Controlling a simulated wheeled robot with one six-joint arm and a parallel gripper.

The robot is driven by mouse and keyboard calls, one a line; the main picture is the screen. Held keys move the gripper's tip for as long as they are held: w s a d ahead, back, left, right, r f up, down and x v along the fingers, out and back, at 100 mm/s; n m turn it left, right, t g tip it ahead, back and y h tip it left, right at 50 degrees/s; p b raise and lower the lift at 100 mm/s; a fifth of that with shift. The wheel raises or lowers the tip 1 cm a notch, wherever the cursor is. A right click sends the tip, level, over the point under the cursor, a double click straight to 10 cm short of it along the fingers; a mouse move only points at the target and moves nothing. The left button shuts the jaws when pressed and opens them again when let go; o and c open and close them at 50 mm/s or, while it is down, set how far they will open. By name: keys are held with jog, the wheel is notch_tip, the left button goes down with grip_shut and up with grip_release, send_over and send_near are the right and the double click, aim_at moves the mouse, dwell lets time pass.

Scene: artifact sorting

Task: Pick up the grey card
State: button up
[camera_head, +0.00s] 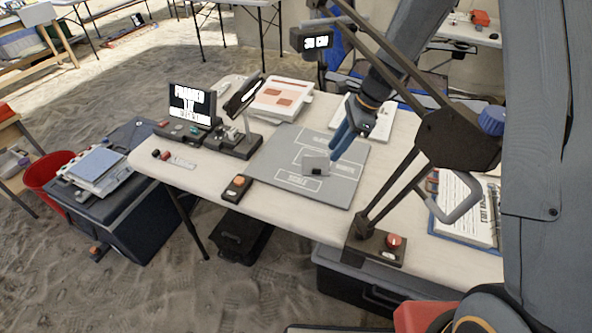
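A small light grey card (312,160) is on the grey mat (275,157) with white-outlined, labelled boxes. A small dark piece (317,171) is at the card's lower edge. My gripper (335,154) has blue fingers and points down just right of the card, over the mat. In this view its fingertips look close to the card's right edge, but I cannot tell whether they touch it. The fingers overlap, so their gap is hidden.
A small screen (191,105) and a device on a dark base (235,143) stand on the table's left. An orange-button box (237,187) is near the front edge. A black-armed frame with a red-knob base (377,245) stands right. A white-and-orange tray (283,98) lies behind the mat.

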aim_at(320, 169)
jog(key=shift+a+p+x, duration=0.15)
jog(key=shift+p+x, duration=0.45)
jog(key=shift+x, duration=1.4)
jog(key=shift+a+p+x, duration=0.15)
jog(key=shift+p+x, duration=0.4)
jog(key=shift+x, duration=1.4)
jog(key=shift+s+r, duration=0.1)
jog(key=shift+s, duration=0.05)
jog(key=shift+c, duration=0.5)
grip_shut()
